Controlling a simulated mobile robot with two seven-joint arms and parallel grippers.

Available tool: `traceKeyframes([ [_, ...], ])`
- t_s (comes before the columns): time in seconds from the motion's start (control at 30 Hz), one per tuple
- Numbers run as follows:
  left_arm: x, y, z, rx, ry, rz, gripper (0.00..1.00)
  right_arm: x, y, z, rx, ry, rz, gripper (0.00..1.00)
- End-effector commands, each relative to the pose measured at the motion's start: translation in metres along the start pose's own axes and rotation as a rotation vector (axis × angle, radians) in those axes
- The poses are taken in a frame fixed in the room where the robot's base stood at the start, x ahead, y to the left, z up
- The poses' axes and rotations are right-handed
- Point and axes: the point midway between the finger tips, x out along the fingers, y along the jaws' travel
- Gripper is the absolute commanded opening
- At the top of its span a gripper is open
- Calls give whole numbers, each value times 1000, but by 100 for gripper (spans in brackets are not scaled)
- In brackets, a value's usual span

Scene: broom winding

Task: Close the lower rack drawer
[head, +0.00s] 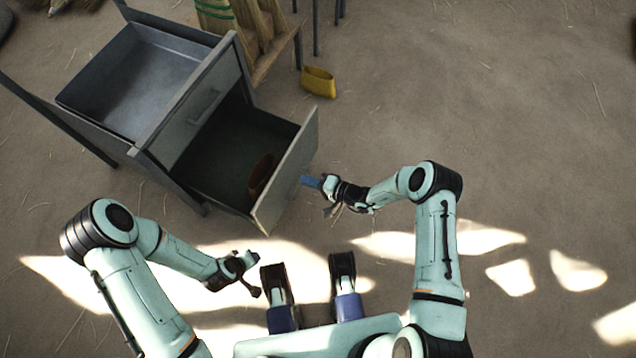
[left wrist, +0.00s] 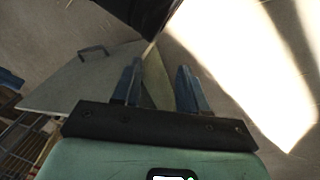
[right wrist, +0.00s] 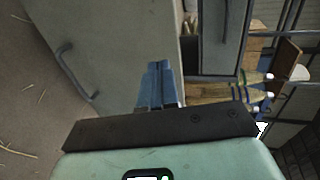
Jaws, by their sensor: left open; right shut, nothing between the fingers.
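The lower rack drawer (head: 225,150) is pulled out of the grey rack, and its front panel (head: 290,175) faces my arms. A brown round object (head: 262,172) lies inside it. My right gripper (head: 308,181) is shut and empty, close to the outer face of the panel. In the right wrist view its joined fingertips (right wrist: 158,75) overlap the panel (right wrist: 120,40), with the handle (right wrist: 70,70) at left; contact is unclear. My left gripper (head: 245,275) is open, below the panel's near corner. The left wrist view shows its parted fingers (left wrist: 158,85) and the panel with its handle (left wrist: 92,51).
The rack's upper part (head: 190,115) has a closed drawer front and an open grey top tray (head: 75,98). A yellow container (head: 318,84) lies on the floor behind. A wooden bench with pale bundles (head: 260,25) stands at the top. The floor at right is clear.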

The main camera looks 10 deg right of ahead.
Motion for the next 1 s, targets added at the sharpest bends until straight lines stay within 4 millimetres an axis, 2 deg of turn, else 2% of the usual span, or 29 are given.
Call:
traceKeyframes([
  [0.07, 11, -5, -5, -4, 15, -5, 43, 20, 3, 0, -1, -2, -2, 0],
  [0.2, 22, -20, 17, -18, -52, -33, 43, 45, -1, 0, -1, -2, -1, 0],
  [0.4, 30, -32, 34, -31, -104, -55, 43, 66, -9, 0, -1, 0, 0, 0],
  [1.0, 30, -35, 37, -35, -115, -60, 43, 72, -12, 0, 0, 0, 0, 0],
])
